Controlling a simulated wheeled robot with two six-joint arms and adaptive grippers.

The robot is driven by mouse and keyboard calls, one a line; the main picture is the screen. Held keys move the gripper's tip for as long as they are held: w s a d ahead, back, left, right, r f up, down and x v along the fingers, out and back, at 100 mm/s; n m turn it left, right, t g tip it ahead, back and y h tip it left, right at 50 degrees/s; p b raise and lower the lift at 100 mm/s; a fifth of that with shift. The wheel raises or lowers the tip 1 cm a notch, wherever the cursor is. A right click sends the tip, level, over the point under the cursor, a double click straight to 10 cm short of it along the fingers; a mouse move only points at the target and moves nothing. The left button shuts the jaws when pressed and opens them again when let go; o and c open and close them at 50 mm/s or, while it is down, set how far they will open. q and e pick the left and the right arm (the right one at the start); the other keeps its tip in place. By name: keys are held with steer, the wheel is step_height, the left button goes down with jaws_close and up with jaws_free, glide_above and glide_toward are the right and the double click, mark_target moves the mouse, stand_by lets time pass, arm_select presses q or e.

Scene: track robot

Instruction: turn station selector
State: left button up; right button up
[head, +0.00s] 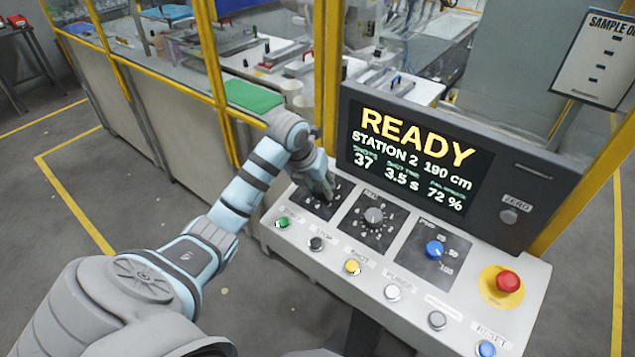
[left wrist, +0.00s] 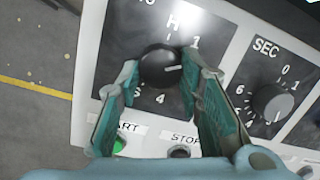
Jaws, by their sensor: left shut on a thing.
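The station selector (left wrist: 159,66) is a round black knob with a white pointer line on a dark dial plate, at the upper middle of the left wrist view. The pointer aims right. Marks H, 1, 4 and 5 show around it; my right-hand finger hides the marks on that side. My left gripper (head: 324,187) is over the leftmost dial plate of the console in the head view and hides most of the knob there. In the left wrist view its two teal-padded fingers are shut on the knob's sides. My right gripper is out of view.
The display (head: 415,150) reads READY, STATION 2. To the right on the console are the SEC knob (head: 374,217), a blue knob (head: 434,249) and a red emergency button (head: 508,281). Push buttons line the front, including a green one (head: 282,223). A yellow post (head: 327,70) stands behind.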

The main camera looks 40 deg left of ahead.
arm_select(q)
steer(key=shift+d+r+n+y+p, duration=0.1)
steer(key=shift+n+y+p, duration=0.35)
steer(key=shift+n, duration=1.45)
steer(key=o, duration=1)
steer(key=shift+w, duration=0.1)
steer(key=shift+o, duration=0.9)
steer(key=shift+w, duration=0.1)
steer(key=v, duration=0.7)
steer(key=shift+a, duration=0.2)
steer(key=shift+r, duration=0.1)
